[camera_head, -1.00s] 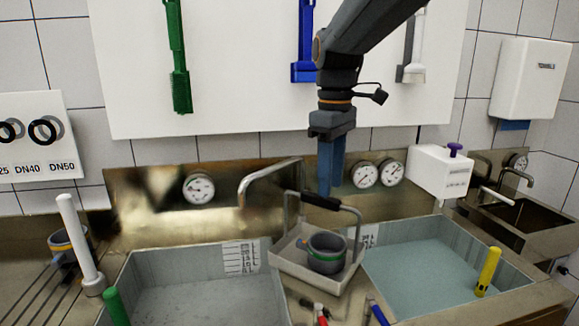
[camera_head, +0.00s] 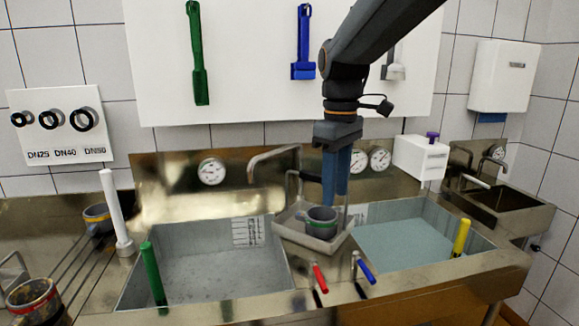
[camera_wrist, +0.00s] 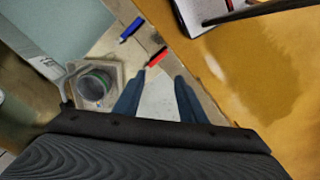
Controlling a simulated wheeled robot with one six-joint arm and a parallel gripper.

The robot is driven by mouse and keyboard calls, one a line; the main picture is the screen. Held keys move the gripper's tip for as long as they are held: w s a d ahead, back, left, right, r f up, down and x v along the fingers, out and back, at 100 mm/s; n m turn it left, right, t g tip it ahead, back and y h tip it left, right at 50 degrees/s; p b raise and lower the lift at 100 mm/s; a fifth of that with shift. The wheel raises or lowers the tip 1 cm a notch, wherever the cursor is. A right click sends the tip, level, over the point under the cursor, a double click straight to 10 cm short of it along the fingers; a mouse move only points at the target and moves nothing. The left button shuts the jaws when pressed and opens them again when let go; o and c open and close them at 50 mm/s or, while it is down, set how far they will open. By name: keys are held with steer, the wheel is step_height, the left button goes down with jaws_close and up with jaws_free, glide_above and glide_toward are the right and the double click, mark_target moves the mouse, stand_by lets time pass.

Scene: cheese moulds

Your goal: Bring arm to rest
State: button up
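My gripper (camera_head: 335,198) hangs pointing down from my arm, just above the small tray between the two sinks. Its two blue fingers are apart, with nothing between them. In the wrist view my gripper (camera_wrist: 160,76) also shows open and empty. The carrying tray (camera_head: 339,240) has a dark handle and holds a grey cup-shaped mould (camera_head: 321,228) with a coloured band. From the head camera, the fingers overlap part of the tray's handle and back. I cannot tell whether they touch it. The mould (camera_wrist: 94,86) shows left of the fingers in the wrist view.
The left sink (camera_head: 200,285) looks empty; the right sink (camera_head: 405,243) holds water. Red (camera_head: 320,278) and blue (camera_head: 366,271) handled valves stand at the front. A tap (camera_head: 270,158) rises behind. Other moulds (camera_head: 35,300) stand left. Brushes hang on the white wall board (camera_head: 250,90).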

steer(key=s+d+f+m+b, duration=0.1)
steer(key=s+d+f+m, duration=0.2)
steer(key=f, duration=0.4)
steer(key=s+d+f+m+t, duration=0.1)
steer(key=s+d+f+m, duration=0.2)
steer(key=s+f, duration=0.3)
steer(key=s+d+f+m+b, duration=0.1)
steer(key=s+d+f+m, duration=0.2)
steer(key=f, duration=0.6)
steer(key=shift+s+d+f+m+b, duration=0.3)
steer(key=shift+s+m, duration=0.4)
steer(key=shift+s, duration=0.55)
